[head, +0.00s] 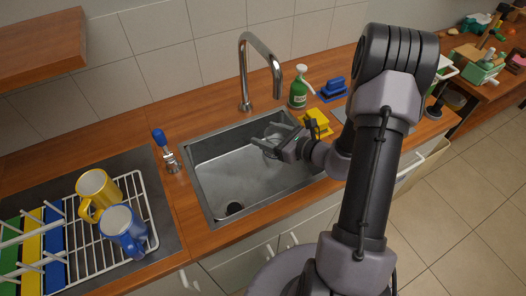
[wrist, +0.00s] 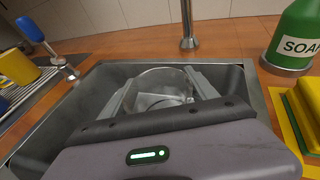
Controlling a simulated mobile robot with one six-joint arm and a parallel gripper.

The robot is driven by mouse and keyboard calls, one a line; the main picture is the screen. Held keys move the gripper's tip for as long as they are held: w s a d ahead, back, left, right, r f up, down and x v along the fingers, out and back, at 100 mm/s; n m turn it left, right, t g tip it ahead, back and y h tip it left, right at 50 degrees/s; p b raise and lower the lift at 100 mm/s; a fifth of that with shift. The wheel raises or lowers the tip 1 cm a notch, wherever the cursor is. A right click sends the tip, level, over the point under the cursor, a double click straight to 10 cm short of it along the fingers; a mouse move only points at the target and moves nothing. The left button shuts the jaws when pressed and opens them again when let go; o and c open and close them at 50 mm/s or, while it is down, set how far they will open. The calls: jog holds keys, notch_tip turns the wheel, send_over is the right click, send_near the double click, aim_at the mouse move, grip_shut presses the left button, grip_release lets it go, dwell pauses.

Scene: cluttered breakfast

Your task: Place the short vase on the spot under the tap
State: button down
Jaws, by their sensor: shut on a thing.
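The short vase (wrist: 163,79) is clear, see-through and round-rimmed; it sits between the fingers of my gripper (wrist: 160,92) in the wrist view. In the head view the vase (head: 280,130) is faint, inside the right back part of the steel sink (head: 210,185). My gripper (head: 272,145) is shut on it, reaching in from the right. The tap (head: 247,75) curves over the sink's back edge, its spout end behind the vase in the picture. The vase's base is hard to make out, so I cannot tell whether it touches the sink floor.
A rack (head: 90,262) holds yellow and blue mugs. The sink's left part is clear.

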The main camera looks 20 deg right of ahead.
notch_tip(320, 180, down, 3)
jog(key=shift+f+b, duration=0.2)
jog(key=shift+b, duration=0.4)
jog(key=shift+f, duration=0.2)
jog(key=shift+c, duration=1.3)
grip_release()
jog(key=shift+r, duration=0.1)
